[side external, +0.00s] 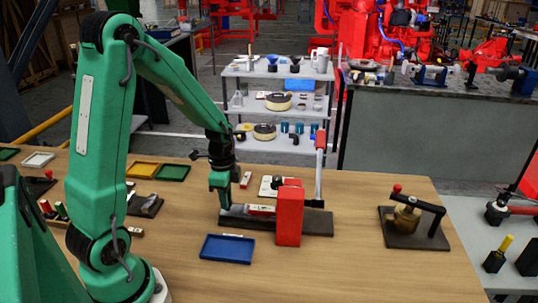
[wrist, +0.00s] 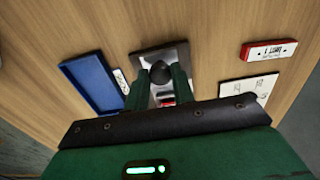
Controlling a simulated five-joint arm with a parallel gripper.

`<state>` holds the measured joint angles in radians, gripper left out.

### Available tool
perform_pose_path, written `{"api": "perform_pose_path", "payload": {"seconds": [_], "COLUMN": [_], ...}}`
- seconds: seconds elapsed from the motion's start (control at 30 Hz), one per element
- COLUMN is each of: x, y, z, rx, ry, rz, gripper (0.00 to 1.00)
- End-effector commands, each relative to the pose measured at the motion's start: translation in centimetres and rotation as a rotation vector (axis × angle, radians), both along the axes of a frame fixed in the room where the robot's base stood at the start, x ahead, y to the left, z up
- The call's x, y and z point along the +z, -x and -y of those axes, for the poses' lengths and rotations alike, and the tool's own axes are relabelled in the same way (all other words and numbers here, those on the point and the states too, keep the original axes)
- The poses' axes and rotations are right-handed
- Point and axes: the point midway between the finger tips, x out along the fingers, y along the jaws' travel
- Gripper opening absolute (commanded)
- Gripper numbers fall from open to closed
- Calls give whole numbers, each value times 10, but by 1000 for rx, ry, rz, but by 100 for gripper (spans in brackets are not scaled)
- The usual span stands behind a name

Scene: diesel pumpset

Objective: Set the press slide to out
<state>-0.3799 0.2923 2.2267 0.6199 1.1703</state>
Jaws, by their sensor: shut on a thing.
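The press stands on a dark base plate (side external: 318,225) in the middle of the wooden table. It has a red upright block (side external: 289,215) and a raised lever with a red grip (side external: 320,140). A slide (side external: 262,210) lies left of the red block, toward the plate's left end. My gripper (side external: 225,203) points down at that left end. In the wrist view its fingers (wrist: 160,80) are shut on a round black knob (wrist: 160,72), with a grey metal surface (wrist: 148,56) beneath. The red block hides part of the slide.
A blue tray (side external: 228,248) lies in front of the press. A red-and-white labelled block (wrist: 268,50) and a white card (wrist: 248,88) lie on the other side. A black-handled fixture (side external: 412,220) stands at the right. Table between it and the press is clear.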

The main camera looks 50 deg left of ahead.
Motion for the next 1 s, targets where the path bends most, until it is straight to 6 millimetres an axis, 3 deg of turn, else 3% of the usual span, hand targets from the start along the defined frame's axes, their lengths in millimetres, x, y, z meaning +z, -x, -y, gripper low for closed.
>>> {"api": "perform_pose_path", "payload": {"seconds": [0.03, 0.07, 0.17, 0.63, 1.0], "x": [0, 0, 0, 5, 42], "y": [2, 2, 2, 1, 0], "z": [-3, -3, -3, -1, -2], "rx": [10, 10, 9, 6, 6], "ry": [1, 1, 1, 1, -1], "rz": [-3, -3, -3, -2, 2], "gripper": [0, 29, 47, 47, 47]}}
